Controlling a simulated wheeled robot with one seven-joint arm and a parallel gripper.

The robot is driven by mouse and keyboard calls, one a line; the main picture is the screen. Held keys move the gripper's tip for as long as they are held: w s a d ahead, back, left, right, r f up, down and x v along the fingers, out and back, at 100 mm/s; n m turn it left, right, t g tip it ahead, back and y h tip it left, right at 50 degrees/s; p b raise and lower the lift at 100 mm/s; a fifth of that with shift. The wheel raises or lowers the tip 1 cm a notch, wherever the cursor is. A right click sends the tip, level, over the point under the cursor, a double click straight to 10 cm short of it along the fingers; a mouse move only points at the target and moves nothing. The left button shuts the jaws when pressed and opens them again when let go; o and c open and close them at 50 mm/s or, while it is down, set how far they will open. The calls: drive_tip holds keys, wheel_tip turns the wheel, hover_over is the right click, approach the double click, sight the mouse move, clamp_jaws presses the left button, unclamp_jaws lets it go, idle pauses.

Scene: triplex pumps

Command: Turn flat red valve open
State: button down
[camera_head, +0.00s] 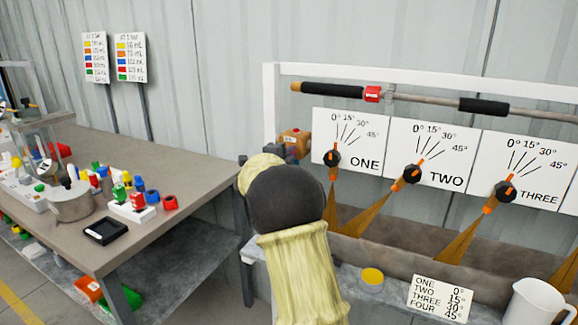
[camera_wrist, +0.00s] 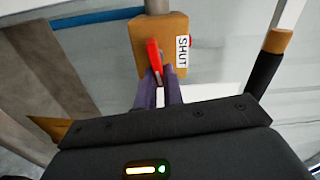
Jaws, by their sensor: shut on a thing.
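The flat red valve is a red lever (camera_wrist: 153,54) on an orange-tan block (camera_wrist: 175,30) in the wrist view. A white label reading SHUT (camera_wrist: 181,52) is on the block, to the right of the lever. My gripper (camera_wrist: 158,88) is shut on the lever's lower end, with a purple finger on each side of it. In the head view the orange block (camera_head: 294,139) shows left of panel ONE. My gripper (camera_head: 274,152) is beside it, mostly hidden by my arm, and the lever cannot be made out there.
Panels ONE (camera_head: 350,140), TWO (camera_head: 430,152) and THREE (camera_head: 530,170) with black knobs stand right of my arm. A pipe with black grips (camera_head: 332,90) runs above them. A white jug (camera_head: 537,303) is at lower right. A cluttered table (camera_head: 190,175) stands left.

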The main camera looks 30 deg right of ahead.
drive_tip(key=shift+f+m+b, duration=0.15)
drive_tip(key=shift+m+b, duration=0.55)
drive_tip(key=shift+m, duration=0.1)
drive_tip(key=c, duration=1.5)
unclamp_jaws()
drive_tip(key=shift+s+a, duration=0.1)
drive_tip(key=v, duration=1.7)
drive_tip(key=shift+s, duration=0.1)
drive_tip(key=shift+f, duration=0.1)
